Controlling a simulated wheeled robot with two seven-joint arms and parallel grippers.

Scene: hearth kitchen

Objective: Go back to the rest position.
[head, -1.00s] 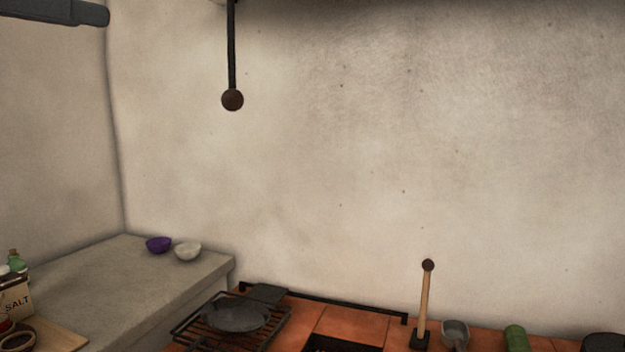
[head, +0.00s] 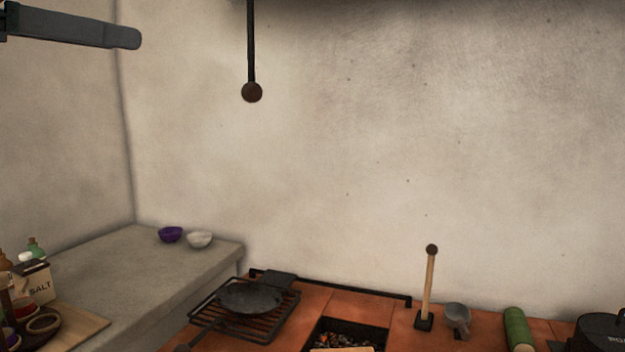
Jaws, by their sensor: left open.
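My left gripper (head: 118,35) shows at the top left as a dark grey finger reaching in from the left edge. It is raised high in front of the plaster wall, apart from everything on the counters. It is open, with nothing seen held in it; the rest of that arm is out of the picture. My right gripper is not in view.
A black rod with a round knob (head: 252,92) hangs right of my left gripper. Below are a grey ledge (head: 120,262) with a purple bowl (head: 170,234) and a white bowl (head: 199,239), a pan (head: 250,297) on a grate, a coal pit (head: 345,335) and a green cylinder (head: 518,328).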

